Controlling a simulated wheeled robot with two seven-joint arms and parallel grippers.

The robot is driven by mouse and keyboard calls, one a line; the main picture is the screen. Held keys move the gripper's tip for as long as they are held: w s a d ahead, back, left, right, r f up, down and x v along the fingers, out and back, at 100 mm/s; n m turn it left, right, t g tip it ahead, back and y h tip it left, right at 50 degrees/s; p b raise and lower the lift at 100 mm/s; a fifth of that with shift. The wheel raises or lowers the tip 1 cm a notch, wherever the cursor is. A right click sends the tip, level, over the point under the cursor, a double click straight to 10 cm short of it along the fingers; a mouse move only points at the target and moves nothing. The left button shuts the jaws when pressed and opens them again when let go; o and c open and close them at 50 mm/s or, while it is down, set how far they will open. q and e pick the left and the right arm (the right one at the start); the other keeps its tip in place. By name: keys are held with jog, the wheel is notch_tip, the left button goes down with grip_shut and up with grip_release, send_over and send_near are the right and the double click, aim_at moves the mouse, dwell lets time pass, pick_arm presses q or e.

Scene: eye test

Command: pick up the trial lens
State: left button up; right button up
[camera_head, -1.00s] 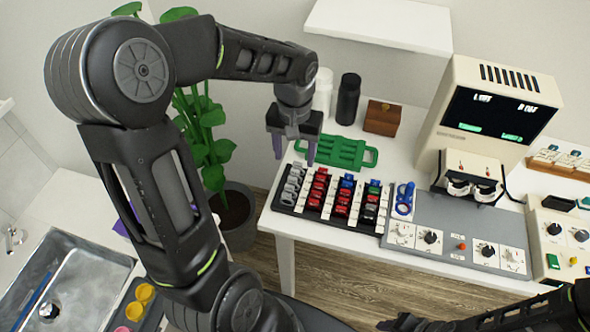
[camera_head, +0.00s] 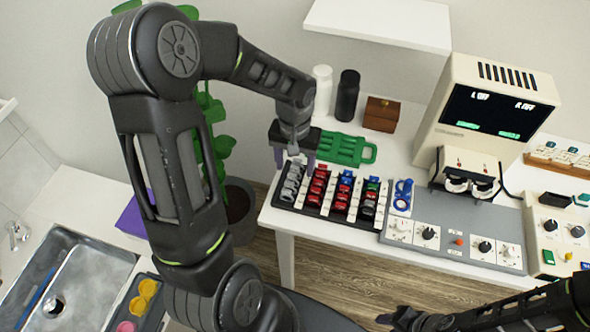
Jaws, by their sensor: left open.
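The trial lenses stand in rows in a black-and-white lens rack (camera_head: 327,212) on the white table. They are grey (camera_head: 291,182), red (camera_head: 317,186), blue and green, and I cannot tell which single one is meant. A blue ring-shaped piece (camera_head: 402,195) lies just right of the rack. My left gripper (camera_head: 294,165) is open and empty. It points down over the rack's back left corner, close to the grey lenses; I cannot tell whether it touches any. My right arm (camera_head: 480,312) shows at the bottom right, and its jaw state is unclear.
A green tray (camera_head: 347,149) lies behind the rack. A white bottle (camera_head: 323,90), a black bottle (camera_head: 347,96) and a brown box (camera_head: 382,114) stand at the back. A beige machine (camera_head: 490,105) and grey control panel (camera_head: 455,236) are on the right. A plant (camera_head: 236,205) is left.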

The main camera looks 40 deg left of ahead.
pick_arm(q)
jog(key=shift+f, duration=0.95)
grip_shut()
dwell(0.3)
